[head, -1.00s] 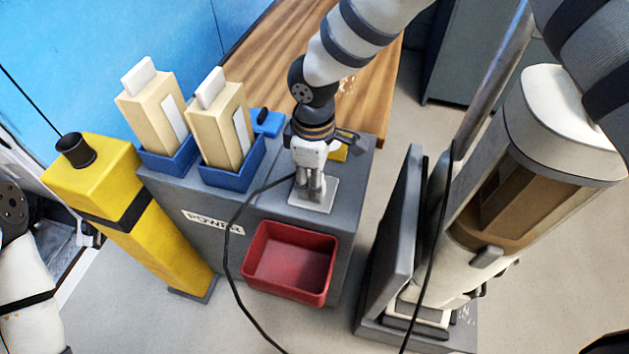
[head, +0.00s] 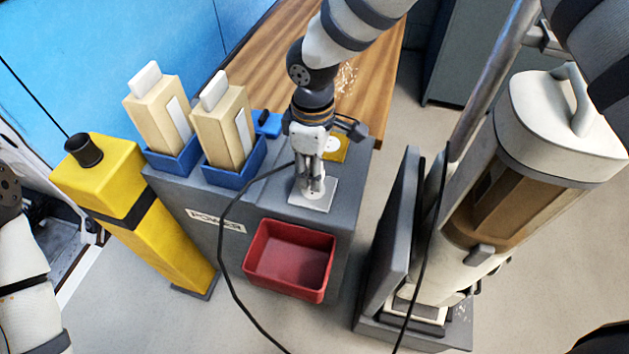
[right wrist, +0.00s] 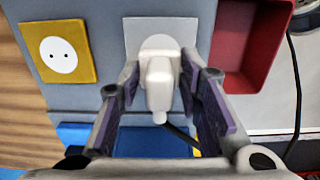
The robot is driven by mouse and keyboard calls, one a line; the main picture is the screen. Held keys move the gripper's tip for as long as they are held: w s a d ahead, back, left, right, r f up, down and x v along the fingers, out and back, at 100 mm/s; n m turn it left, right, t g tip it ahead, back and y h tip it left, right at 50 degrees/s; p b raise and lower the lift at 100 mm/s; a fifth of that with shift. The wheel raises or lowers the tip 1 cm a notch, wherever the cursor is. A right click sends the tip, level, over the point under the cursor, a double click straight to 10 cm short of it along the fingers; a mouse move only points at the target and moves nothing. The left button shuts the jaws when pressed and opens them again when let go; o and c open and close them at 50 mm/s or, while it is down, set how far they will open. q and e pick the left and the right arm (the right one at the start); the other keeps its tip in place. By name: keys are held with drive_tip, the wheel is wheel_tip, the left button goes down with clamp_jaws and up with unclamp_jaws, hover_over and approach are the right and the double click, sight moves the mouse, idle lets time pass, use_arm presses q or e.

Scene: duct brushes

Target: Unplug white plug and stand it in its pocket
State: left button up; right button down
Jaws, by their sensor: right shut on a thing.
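My right gripper (head: 313,186) stands over the white socket plate (head: 322,203) on top of the grey power box (head: 355,180). In the right wrist view its fingers (right wrist: 160,88) are shut on the white plug (right wrist: 159,85), one on each side. A dark cord (right wrist: 180,138) runs from beneath the plug. Which pocket belongs to the plug is not clear. My left gripper is out of view.
A yellow socket plate (right wrist: 62,58) and a blue part (right wrist: 145,143) flank the white plate. Two cream brushes (head: 158,115) stand in blue holders (head: 232,172). A red bin (head: 290,262) hangs in front. A yellow post (head: 150,240) and a cream machine (head: 540,150) stand either side.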

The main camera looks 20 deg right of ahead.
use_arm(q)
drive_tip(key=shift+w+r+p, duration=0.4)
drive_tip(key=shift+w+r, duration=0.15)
use_arm(e)
drive_tip(key=shift+r, duration=1.3)
wheel_tip(320, 180, up, 3)
drive_tip(key=shift+r+p, duration=0.2)
drive_tip(key=shift+p, duration=0.3)
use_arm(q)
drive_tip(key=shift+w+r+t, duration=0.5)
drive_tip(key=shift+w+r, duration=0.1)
use_arm(e)
drive_tip(key=shift+f, duration=0.15)
drive_tip(key=shift+f, duration=0.1)
